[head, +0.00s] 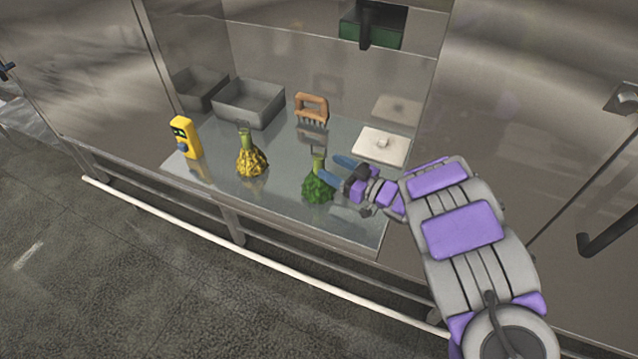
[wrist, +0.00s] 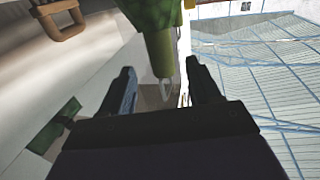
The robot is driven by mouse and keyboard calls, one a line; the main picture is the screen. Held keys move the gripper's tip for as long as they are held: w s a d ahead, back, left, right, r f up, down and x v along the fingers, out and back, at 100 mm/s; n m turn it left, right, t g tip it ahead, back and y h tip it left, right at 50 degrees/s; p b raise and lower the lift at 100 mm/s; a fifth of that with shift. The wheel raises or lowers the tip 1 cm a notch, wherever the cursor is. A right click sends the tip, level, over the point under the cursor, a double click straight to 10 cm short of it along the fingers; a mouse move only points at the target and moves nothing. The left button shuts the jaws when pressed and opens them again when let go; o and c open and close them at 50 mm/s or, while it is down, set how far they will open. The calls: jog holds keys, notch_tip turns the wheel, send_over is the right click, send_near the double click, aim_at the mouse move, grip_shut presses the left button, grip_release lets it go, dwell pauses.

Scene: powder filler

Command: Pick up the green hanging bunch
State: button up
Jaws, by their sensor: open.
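The green bunch (head: 319,188) stands on the reflective metal shelf, with a lighter green stem and a small hook at its top. My gripper (head: 343,168) is open beside the stem, reaching in from the right. In the wrist view the green stem (wrist: 159,52) and its pale loop lie ahead of and between the two open fingers (wrist: 160,85). The fingers do not appear closed on it. Part of the bunch is cut off at the top of the wrist view.
A yellow bunch (head: 250,158) and a yellow device (head: 185,137) stand to the left. A grey bin (head: 249,103), a brown-handled brush (head: 312,108) and a white lid (head: 379,146) are behind. A metal wall (head: 530,110) bounds the right side.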

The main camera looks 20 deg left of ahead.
aim_at(318, 160)
jog(key=shift+b+x, duration=0.8)
jog(key=shift+x, duration=1.9)
jog(key=shift+s+r, duration=0.1)
grip_shut()
